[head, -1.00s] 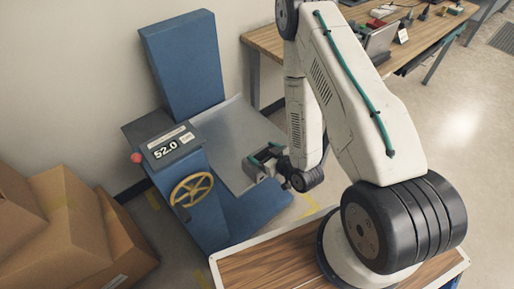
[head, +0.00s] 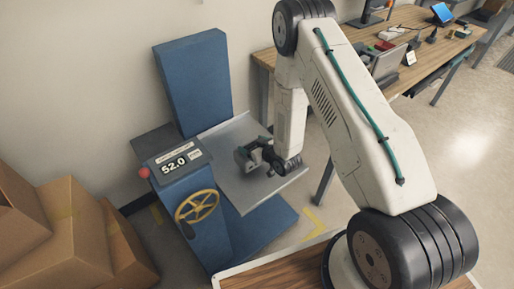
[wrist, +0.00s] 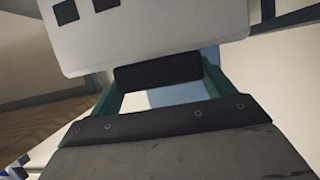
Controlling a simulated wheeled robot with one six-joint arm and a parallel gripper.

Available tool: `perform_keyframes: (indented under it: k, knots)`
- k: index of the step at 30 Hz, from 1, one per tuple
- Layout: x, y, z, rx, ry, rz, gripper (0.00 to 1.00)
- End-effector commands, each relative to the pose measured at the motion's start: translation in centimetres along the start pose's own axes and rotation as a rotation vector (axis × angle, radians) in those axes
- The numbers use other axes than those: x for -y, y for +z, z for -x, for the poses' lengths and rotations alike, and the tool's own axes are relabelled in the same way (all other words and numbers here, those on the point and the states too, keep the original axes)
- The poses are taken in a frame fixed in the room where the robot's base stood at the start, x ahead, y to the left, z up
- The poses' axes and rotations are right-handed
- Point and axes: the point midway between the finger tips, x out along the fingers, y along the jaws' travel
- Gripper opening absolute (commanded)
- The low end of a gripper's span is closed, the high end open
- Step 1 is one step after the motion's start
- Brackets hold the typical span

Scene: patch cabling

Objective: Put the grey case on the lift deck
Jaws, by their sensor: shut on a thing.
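My gripper (head: 262,155) is over the lift deck (head: 226,141), a flat grey plate on the blue lift. In the wrist view, its teal fingers (wrist: 160,92) are closed on a black handle-like block (wrist: 157,73). Just beyond the block is the pale grey case (wrist: 160,30), with small dark square openings, cut off by the top of the picture. In the head view the held case is small and dark and hard to tell from the gripper. I cannot tell whether the case touches the deck.
The lift's console (head: 172,165) reads 52.0, with a red button and a yellow handwheel (head: 197,207) below. A tall blue column (head: 195,85) rises behind the deck. Cardboard boxes (head: 65,235) fill the lower left. A wooden workbench (head: 440,45) with equipment stands at the back right.

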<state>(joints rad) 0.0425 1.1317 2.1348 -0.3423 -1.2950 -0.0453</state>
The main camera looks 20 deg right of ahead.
Motion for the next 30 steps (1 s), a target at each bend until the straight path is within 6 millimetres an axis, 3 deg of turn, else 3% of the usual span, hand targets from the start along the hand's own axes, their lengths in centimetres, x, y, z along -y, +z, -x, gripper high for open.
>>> perform_keyframes:
  k: [6, 19, 20, 21, 30]
  knots:
    - [0.0, 2.7, -1.1, -0.001, 0.0, -0.001, 0.11]
    - [0.0, 3.4, -1.4, -0.003, 0.0, 0.0, 0.11]
    - [0.0, 3.5, -1.4, 0.0, 0.0, 0.0, 0.9]
    - [0.0, 3.5, -1.4, 0.0, 0.0, 0.0, 1.0]
    - [0.0, 3.1, -1.2, -0.001, 0.0, 0.0, 1.0]
